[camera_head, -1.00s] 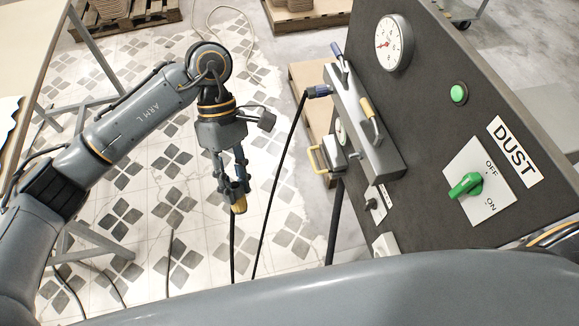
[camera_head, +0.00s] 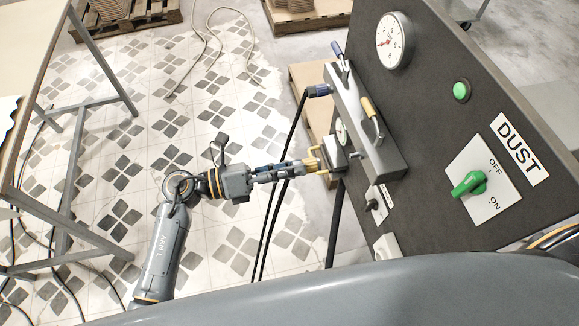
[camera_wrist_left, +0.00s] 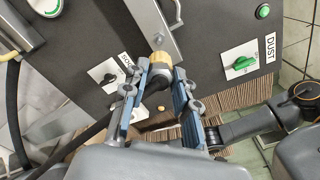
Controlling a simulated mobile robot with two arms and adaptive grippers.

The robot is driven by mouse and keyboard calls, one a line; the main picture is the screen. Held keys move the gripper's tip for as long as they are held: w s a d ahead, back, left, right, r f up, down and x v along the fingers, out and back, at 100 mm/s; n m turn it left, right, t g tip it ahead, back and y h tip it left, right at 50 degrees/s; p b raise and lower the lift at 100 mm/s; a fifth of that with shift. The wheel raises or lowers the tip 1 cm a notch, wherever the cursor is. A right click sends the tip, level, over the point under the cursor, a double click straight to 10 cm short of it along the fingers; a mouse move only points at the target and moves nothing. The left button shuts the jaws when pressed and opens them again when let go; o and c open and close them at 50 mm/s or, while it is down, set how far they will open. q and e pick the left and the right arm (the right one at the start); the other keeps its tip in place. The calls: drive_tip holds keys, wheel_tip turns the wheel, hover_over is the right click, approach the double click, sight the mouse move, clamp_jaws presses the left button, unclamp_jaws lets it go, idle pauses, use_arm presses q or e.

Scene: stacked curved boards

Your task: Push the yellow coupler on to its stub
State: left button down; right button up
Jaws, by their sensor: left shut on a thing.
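The yellow coupler (camera_head: 315,159) is held between the fingertips of my left gripper (camera_head: 303,165), which points right toward the panel. In the left wrist view the coupler's yellow ring (camera_wrist_left: 160,58) sits between the two fingertips (camera_wrist_left: 161,72), with the dark hose behind it. My right gripper is out of view.
A blue coupler (camera_head: 319,90) with a black hose is on the manifold above. Blue and yellow levers (camera_head: 371,109) stick out of the block. The dark panel (camera_head: 430,110) carries a gauge (camera_head: 393,41) and a green DUST switch (camera_head: 469,184).

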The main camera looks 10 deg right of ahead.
use_arm(q)
drive_tip(key=shift+w+d+f, duration=0.1)
drive_tip(key=shift+d+f, duration=0.05)
drive_tip(key=shift+d, duration=2.45)
drive_tip(key=shift+w+d, duration=0.1)
drive_tip(key=shift+d, duration=0.5)
drive_tip(key=shift+d+b, duration=0.5)
drive_tip(key=shift+d, duration=0.75)
drive_tip(key=c, duration=1)
unclamp_jaws()
drive_tip(key=shift+d, duration=0.1)
drive_tip(key=shift+o, duration=0.2)
approach(319, 163)
drive_tip(key=shift+w+d+f, duration=0.25)
drive_tip(key=shift+f, duration=0.15)
drive_tip(key=shift+w+d+f, duration=0.2)
drive_tip(key=shift+d+f, duration=0.05)
drive_tip(key=shift+f, duration=0.2)
